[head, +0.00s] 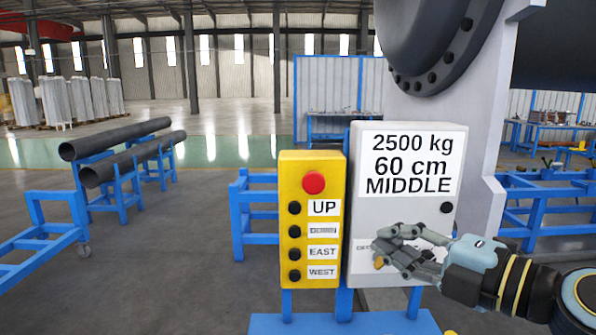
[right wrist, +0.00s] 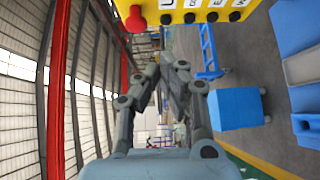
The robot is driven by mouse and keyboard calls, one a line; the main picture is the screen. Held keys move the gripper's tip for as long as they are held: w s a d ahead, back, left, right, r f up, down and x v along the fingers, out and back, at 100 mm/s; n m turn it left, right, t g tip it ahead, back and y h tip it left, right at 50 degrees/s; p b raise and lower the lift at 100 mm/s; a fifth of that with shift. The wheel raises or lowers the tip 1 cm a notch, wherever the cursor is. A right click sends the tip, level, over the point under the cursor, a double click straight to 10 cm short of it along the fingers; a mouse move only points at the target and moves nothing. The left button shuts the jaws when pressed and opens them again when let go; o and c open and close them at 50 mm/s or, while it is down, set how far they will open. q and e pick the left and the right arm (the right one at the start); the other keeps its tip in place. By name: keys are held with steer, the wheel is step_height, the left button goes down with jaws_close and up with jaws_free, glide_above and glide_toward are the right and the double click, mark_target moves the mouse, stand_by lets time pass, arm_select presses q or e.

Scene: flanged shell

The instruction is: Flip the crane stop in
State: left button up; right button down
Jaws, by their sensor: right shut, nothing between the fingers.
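A yellow control box (head: 285,222) carries a round red stop button (head: 313,183) at its top, above black buttons labelled UP, EAST and WEST; one label is hard to read. The box and its red button (right wrist: 135,19) also show at the top of the right wrist view. To its right is a grey cabinet (head: 400,212) with a small label (head: 363,247) too small to read and a small orange part (head: 378,262) beside it, partly behind my fingers. My right gripper (head: 384,248) is shut and empty in front of the cabinet's lower part. I cannot tell whether it touches. My left gripper is out of view.
A sign (head: 412,162) on the cabinet reads 2500 kg, 60 cm, MIDDLE. A large dark flanged shell (head: 440,45) looms above right. Blue stands (head: 122,190) with dark pipes are at the left. The floor left of the yellow box is free.

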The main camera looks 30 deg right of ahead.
mark_target(319, 191)
steer(key=shift+n+y, duration=0.6)
steer(key=shift+y, duration=0.2)
steer(key=a+r, duration=0.1)
steer(key=r, duration=0.1)
steer(key=a+r, duration=0.2)
steer(key=shift+a, duration=0.1)
steer(key=b+x, duration=0.1)
steer(key=x, duration=0.3)
steer(key=d+b+x, duration=0.1)
steer(key=b+x, duration=0.1)
steer(key=x, duration=0.2)
steer(key=d+b+x, duration=0.1)
steer(key=b+x, duration=0.1)
steer(key=x, duration=0.2)
steer(key=shift+w+r, duration=0.15)
steer(key=shift+w, duration=0.2)
steer(key=shift+w+d, duration=0.35)
steer(key=shift+w, duration=0.05)
